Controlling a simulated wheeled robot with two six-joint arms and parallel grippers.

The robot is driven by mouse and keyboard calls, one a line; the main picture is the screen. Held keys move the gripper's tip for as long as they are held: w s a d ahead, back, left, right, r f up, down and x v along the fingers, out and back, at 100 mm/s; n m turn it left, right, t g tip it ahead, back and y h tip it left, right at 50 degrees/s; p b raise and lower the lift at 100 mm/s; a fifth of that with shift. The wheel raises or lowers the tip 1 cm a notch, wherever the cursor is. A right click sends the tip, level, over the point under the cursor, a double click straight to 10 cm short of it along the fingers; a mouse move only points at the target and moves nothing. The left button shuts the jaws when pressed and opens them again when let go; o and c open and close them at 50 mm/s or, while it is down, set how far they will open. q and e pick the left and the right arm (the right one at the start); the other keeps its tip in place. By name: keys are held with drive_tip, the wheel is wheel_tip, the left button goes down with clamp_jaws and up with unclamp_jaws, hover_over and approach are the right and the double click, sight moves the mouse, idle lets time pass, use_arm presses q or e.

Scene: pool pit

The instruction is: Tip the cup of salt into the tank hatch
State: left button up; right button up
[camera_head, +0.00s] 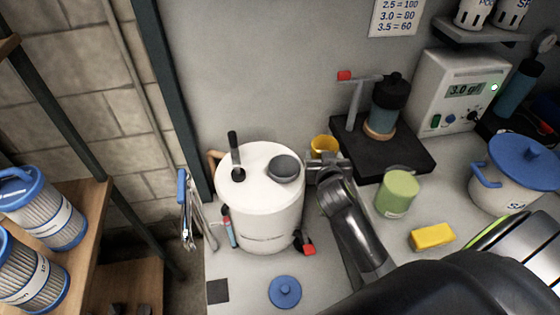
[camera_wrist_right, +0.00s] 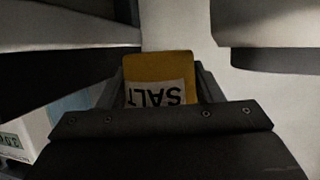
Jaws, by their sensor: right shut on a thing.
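The white tank (camera_head: 258,215) stands on the counter left of centre. Its round grey hatch (camera_head: 286,168) is on the right of its top, beside a black fitting with an upright handle. My right gripper (camera_head: 324,162) is just right of the tank, shut on the yellow cup (camera_head: 323,143). The cup looks about upright, with its rim up; its lower part is hidden behind the gripper. In the right wrist view the cup (camera_wrist_right: 158,66) sits between the fingers with its white SALT label upside down. Its contents cannot be made out. My left gripper is not in view.
A blue lid (camera_head: 285,291) lies in front of the tank. Right of my right arm are a green container (camera_head: 397,192), a yellow block (camera_head: 432,236) and a white pot with a blue lid (camera_head: 517,170). A black stand (camera_head: 380,142) and a meter (camera_head: 459,92) are behind.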

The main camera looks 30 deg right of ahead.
sight(317, 155)
drive_tip(key=shift+r, duration=0.1)
drive_tip(key=shift+w+a+r+n+h+p, duration=0.1)
drive_tip(key=shift+a+r+n+h+p, duration=0.15)
drive_tip(key=shift+r, duration=0.3)
drive_tip(key=shift+a+r+n+h+p, duration=0.1)
drive_tip(key=shift+a+r+n+h, duration=0.05)
drive_tip(key=shift+a+r+n, duration=0.3)
drive_tip(key=shift+w+a+r+n+h+b, duration=0.15)
drive_tip(key=shift+a+r+n+h+b, duration=0.2)
drive_tip(key=shift+n+h, duration=0.2)
drive_tip(key=a+r+n+h, duration=0.1)
drive_tip(key=n, duration=0.1)
drive_tip(key=n+t+h+b, duration=0.1)
drive_tip(key=n, duration=0.1)
drive_tip(key=a+r+n+h+b, duration=0.1)
drive_tip(key=n, duration=0.2)
drive_tip(key=shift+w+a+r+t, duration=0.3)
drive_tip(key=shift+w+a+t, duration=0.05)
drive_tip(key=shift+t, duration=0.05)
drive_tip(key=shift+r+n+t, duration=0.3)
drive_tip(key=shift+r+n, duration=0.15)
drive_tip(key=shift+n, duration=0.4)
drive_tip(key=shift+c, duration=0.2)
drive_tip(key=shift+a, duration=0.1)
drive_tip(key=shift+a+r+n+t+h+b, duration=0.2)
drive_tip(key=shift+r+n+t+h+b, duration=0.2)
drive_tip(key=shift+n, duration=0.6)
